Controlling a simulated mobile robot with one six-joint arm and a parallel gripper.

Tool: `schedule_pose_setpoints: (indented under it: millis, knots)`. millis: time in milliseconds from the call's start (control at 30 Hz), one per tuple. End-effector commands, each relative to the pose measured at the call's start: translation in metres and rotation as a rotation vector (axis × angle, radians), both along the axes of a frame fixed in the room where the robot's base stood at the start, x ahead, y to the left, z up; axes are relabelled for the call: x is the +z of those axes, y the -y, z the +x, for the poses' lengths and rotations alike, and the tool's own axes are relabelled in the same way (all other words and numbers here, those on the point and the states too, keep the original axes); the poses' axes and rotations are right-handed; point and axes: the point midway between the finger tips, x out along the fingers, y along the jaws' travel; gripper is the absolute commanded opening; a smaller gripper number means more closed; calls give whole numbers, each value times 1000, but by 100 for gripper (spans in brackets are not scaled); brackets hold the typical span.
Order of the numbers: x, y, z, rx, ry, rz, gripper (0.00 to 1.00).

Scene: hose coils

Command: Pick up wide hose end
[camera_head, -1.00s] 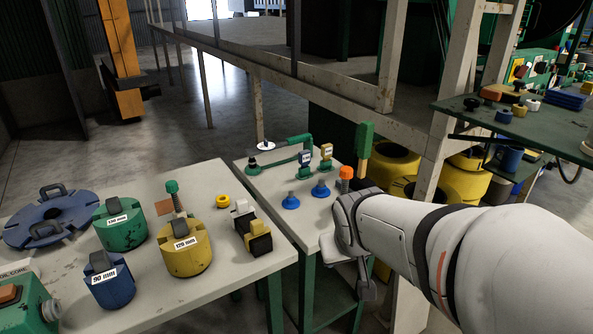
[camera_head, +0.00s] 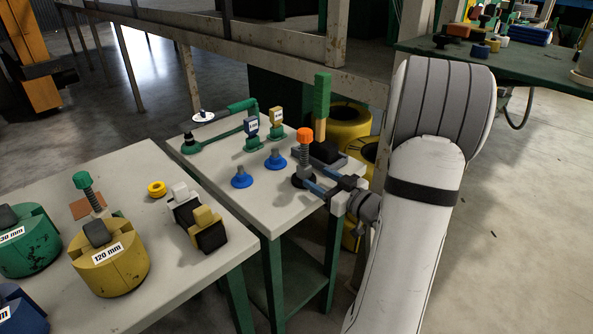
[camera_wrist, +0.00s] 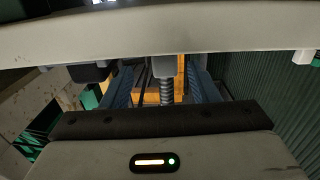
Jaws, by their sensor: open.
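An upright grey ribbed hose end with an orange cap (camera_head: 304,148) stands on a dark round base on the smaller table (camera_head: 225,155). My gripper (camera_head: 311,176) is level over this table, coming in from the right, with its blue-grey fingers open at the hose end. In the wrist view the ribbed hose (camera_wrist: 166,92) shows between the two blue fingers (camera_wrist: 163,98). Whether either finger touches it, I cannot tell. A second ribbed piece with a green cap (camera_head: 83,181) stands on the nearer table. No label shows which is the wide one.
Yellow drums (camera_head: 348,122) stand behind the table.

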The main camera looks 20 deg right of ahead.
Motion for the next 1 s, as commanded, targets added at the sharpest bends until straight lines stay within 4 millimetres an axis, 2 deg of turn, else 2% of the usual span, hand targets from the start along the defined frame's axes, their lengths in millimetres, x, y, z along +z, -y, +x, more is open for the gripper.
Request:
schedule_pose_setpoints:
  millis: [167,700,967,1000]
  knots:
    - [0,-4,6,24,22,23,55]
    - [9,-32,68,27,21,21,55]
    - [9,-33,70,27,21,21,55]
    - [9,-33,70,27,21,21,51]
